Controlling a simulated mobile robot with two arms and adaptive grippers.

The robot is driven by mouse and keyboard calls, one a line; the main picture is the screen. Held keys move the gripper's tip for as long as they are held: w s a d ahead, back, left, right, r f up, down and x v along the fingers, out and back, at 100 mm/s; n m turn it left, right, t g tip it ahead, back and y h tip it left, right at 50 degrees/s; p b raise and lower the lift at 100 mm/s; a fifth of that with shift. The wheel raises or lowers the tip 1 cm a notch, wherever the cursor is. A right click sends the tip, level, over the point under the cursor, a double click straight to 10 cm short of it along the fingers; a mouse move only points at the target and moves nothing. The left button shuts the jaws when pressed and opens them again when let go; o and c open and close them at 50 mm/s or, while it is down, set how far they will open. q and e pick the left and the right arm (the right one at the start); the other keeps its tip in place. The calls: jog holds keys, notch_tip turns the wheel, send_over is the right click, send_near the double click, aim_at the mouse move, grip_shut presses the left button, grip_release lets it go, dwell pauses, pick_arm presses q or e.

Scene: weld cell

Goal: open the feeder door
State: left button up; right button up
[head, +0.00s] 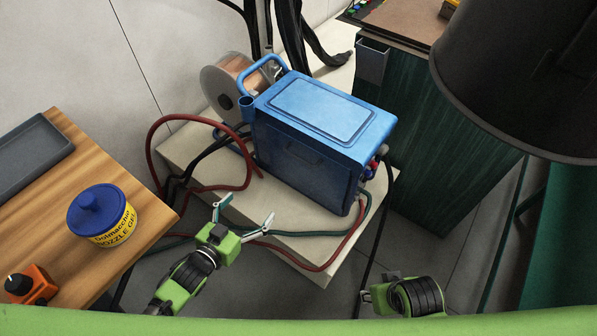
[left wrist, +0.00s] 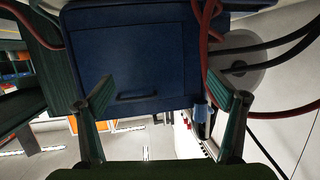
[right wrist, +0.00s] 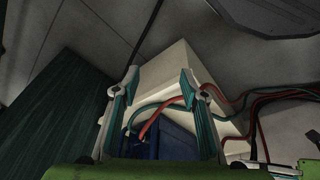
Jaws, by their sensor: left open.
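The blue feeder (head: 325,115) stands on a pale plinth in the head view. Its door (head: 303,163) is on the side facing me and looks shut, flush with the case. In the left wrist view the door (left wrist: 125,55) fills the upper middle, with a dark bar handle (left wrist: 137,97) near its lower edge. My left gripper (head: 246,211) is open and empty, in front of the door and apart from it. The handle shows between its fingers (left wrist: 163,92). My right gripper (head: 376,288) is low, right of the plinth; its fingers (right wrist: 158,80) look apart and empty in the right wrist view.
Red hoses (head: 150,150) and dark cables loop left of the feeder, beside a wire spool (head: 222,82). A wooden table (head: 155,200) with a blue-lidded tub (head: 103,215) stands at left. A green cabinet (head: 425,150) and large dark cylinder (head: 520,70) are at right.

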aim_at(298, 157)
pick_arm(q)
jog(key=d+r+m+t+h+b, duration=0.1)
jog(key=d+r+m+h+b, duration=0.1)
jog(key=d+r+h+b, duration=0.35)
pick_arm(e)
jog(key=p+v, duration=0.2)
jog(key=v, duration=0.5)
pick_arm(q)
jog(key=shift+y, duration=0.65)
jog(key=r+b+x, duration=0.1)
jog(key=x, duration=0.8)
jog(key=r+b+x, duration=0.1)
jog(key=x, duration=0.3)
jog(key=shift+w+d+r+b, duration=0.2)
jog(key=shift+w+r+b, duration=0.1)
jog(key=shift+w+r, duration=0.05)
jog(key=shift+w+d, duration=0.15)
jog(key=shift+w, duration=0.05)
pick_arm(e)
jog(key=w+t, duration=0.1)
jog(key=w, duration=0.1)
jog(key=w+t, duration=0.1)
jog(key=w+a+t, duration=0.1)
jog(key=w, duration=0.1)
jog(key=shift+w+a+f+y, duration=0.1)
jog(key=shift+w+f+y, duration=0.2)
jog(key=shift+f, duration=0.1)
